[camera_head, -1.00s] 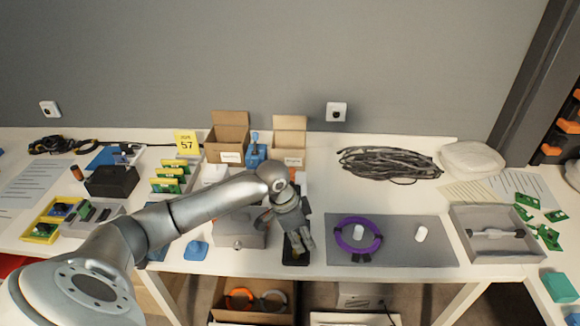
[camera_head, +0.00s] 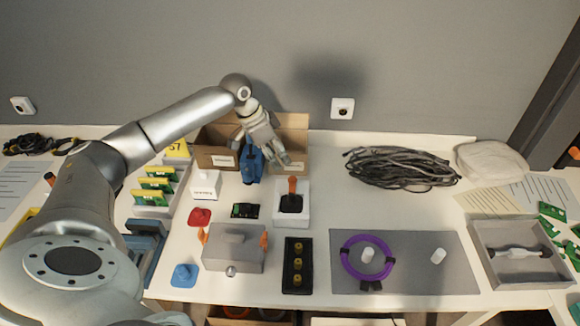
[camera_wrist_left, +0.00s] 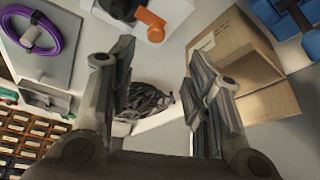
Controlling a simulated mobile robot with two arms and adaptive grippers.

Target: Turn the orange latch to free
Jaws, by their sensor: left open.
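A grey box (camera_head: 232,252) sits near the table's front, with an orange latch (camera_head: 202,236) at its left side and another orange latch (camera_head: 264,240) at its right side. A round knob is at its front. A white box (camera_head: 291,212) behind and right of it carries a black base with an upright orange lever (camera_head: 292,186); an orange part also shows in the left wrist view (camera_wrist_left: 150,22). My left gripper (camera_head: 264,150) is open with nothing between its fingers, in front of the cardboard boxes. My right gripper is not in view.
A blue device (camera_head: 251,166) is beside my gripper, with cardboard boxes (camera_head: 292,135) behind. A black strip with yellow parts (camera_head: 297,278) lies right of the grey box. A purple ring (camera_head: 346,266) lies on a grey mat (camera_head: 415,280). A cable coil (camera_head: 400,168) is at the back right.

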